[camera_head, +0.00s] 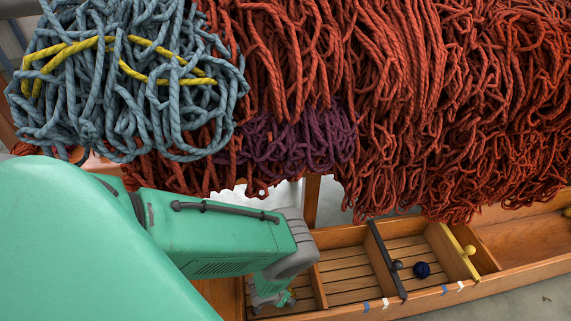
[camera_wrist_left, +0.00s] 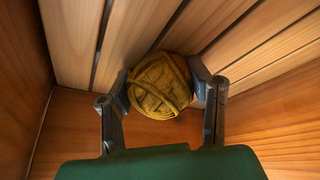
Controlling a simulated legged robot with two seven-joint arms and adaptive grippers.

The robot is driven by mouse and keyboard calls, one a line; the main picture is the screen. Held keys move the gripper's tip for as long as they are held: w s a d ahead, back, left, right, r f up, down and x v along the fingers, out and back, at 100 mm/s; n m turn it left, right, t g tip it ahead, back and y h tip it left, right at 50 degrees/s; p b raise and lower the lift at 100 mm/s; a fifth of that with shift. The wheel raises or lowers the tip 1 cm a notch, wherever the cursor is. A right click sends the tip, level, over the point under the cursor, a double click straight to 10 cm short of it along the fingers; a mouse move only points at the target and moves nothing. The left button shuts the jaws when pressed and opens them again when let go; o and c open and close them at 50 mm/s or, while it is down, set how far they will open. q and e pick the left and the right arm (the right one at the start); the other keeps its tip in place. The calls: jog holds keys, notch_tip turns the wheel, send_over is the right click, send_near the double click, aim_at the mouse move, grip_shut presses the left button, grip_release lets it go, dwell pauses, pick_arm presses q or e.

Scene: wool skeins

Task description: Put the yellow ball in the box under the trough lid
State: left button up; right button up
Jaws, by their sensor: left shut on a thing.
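In the left wrist view a yellow wool ball (camera_wrist_left: 160,85) sits between the two fingers of my left gripper (camera_wrist_left: 163,92), which is shut on it. Slatted boards and wooden walls surround it closely. In the head view my left gripper (camera_head: 270,297) reaches down into the left compartment of the wooden trough (camera_head: 345,312), and the ball is mostly hidden there. I cannot tell whether either belongs to a lid. My right gripper is not in view.
A dark blue ball (camera_head: 422,270) lies on the slats between the dark and yellow bars. Red wool (camera_head: 420,110), purple wool (camera_head: 300,140) and grey-blue wool with yellow strands (camera_head: 130,90) hang above and behind the trough. The slatted compartment left of the dark bar looks empty.

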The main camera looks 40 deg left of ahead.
pick_arm(q)
jog(key=shift+d+f, duration=0.1)
jog(key=o, duration=1.1)
jog(key=shift+r, duration=0.25)
jog(key=p+v, duration=0.6)
jog(key=v, duration=0.6)
jog(key=shift+p, duration=0.3)
jog(key=shift+f, duration=0.1)
